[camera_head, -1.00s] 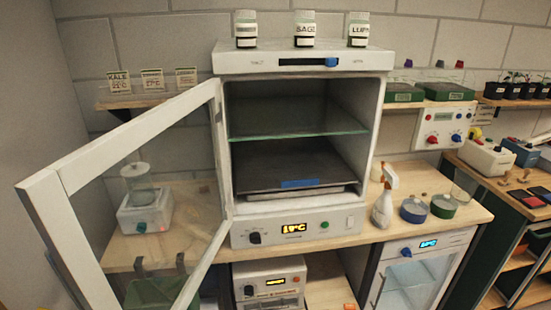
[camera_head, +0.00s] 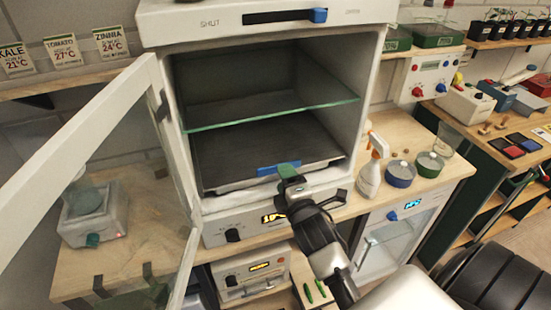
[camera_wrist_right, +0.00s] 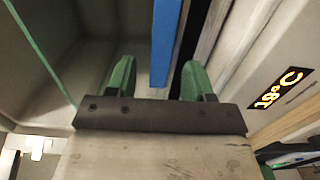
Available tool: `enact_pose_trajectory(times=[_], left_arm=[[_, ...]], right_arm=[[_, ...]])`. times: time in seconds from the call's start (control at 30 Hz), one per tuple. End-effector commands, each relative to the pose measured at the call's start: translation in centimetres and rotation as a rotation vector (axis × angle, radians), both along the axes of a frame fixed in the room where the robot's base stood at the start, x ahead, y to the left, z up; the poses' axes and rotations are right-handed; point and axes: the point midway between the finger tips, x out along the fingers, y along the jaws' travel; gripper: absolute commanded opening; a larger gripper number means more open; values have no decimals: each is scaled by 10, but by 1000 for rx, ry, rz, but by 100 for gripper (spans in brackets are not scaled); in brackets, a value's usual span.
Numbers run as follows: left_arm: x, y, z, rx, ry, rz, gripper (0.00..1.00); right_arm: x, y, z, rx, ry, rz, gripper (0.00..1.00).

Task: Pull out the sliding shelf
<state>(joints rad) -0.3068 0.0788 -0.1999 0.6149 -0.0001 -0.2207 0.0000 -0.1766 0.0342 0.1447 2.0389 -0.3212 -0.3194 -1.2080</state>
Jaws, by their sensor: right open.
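The sliding shelf (camera_head: 240,160) is a dark flat tray low inside the open white cabinet, below a glass shelf (camera_head: 270,108). A blue strip (camera_head: 275,169) runs along its front edge; this strip also shows in the right wrist view (camera_wrist_right: 167,35). The shelf sits inside the cabinet. My right gripper (camera_head: 289,172) is at the right part of the blue strip and hides some of it. In the right wrist view its two green fingers (camera_wrist_right: 159,75) are apart, with the strip's end appearing between them; contact cannot be told. My left gripper is out of view.
The cabinet's glass door (camera_head: 75,150) stands swung open to the left. A spray bottle (camera_head: 371,165) and round containers (camera_head: 400,173) stand on the bench to the right. The temperature display (camera_wrist_right: 278,88) is close beside the gripper.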

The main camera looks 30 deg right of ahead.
Motion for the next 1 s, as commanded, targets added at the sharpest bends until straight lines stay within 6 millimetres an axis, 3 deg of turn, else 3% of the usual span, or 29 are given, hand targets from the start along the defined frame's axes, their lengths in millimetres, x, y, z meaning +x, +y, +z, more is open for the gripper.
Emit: enact_pose_trajectory(times=[0.1,0.3,0.73,1.0], left_arm=[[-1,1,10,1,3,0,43],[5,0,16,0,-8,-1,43],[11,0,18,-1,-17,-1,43],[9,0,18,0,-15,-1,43]], right_arm=[[24,-6,4,1,-3,0,52],[51,-12,2,2,-1,1,52],[60,-14,0,2,0,1,52],[60,-14,1,1,-3,1,11]])
